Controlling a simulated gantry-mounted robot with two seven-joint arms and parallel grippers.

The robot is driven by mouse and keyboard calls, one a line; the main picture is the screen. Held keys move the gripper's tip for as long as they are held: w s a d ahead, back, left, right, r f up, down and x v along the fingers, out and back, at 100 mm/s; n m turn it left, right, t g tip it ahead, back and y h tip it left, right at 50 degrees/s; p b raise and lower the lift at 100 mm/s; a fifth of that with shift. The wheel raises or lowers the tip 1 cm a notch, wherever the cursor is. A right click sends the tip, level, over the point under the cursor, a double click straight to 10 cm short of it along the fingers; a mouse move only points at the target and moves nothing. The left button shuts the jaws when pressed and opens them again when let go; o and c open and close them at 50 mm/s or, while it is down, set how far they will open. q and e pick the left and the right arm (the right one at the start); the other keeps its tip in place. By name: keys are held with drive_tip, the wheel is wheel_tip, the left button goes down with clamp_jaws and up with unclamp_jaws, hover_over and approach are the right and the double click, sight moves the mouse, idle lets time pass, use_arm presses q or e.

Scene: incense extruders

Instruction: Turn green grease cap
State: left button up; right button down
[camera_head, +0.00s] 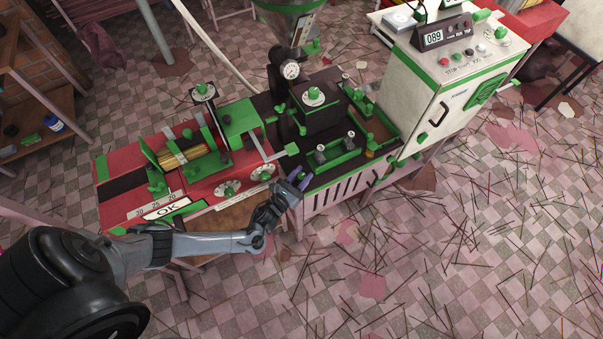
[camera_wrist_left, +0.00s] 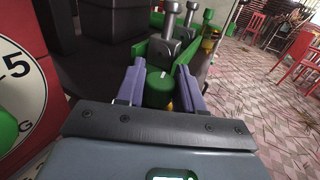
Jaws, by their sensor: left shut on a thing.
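The green grease cap (camera_wrist_left: 158,88) is a round dark green knob with a pale mark on top, in the middle of the left wrist view. My left gripper (camera_wrist_left: 159,76) has its two purple fingers on either side of the cap and is shut on it. A bit of brass colour shows just below the cap. In the head view my left gripper (camera_head: 300,181) is at the front left corner of the dark machine bed, and I cannot make out the cap there. My right gripper is in neither view.
The red machine section (camera_head: 203,187) with dials and green knobs lies left of the gripper. A white control cabinet (camera_head: 447,88) stands at the right.

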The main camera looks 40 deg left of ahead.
use_arm(q)
drive_tip(key=m+h, duration=0.2)
drive_tip(key=h, duration=0.1)
drive_tip(key=shift+m+h, duration=0.5)
drive_tip(key=shift+h, duration=0.4)
drive_tip(key=shift+h, duration=0.3)
drive_tip(key=o, duration=0.9)
drive_tip(key=shift+o, duration=0.2)
drive_tip(key=shift+s, duration=0.15)
drive_tip(key=p+v, duration=0.1)
drive_tip(key=v, duration=0.9)
drive_tip(key=shift+s+r+p, duration=0.15)
drive_tip(key=shift+s+p, duration=0.15)
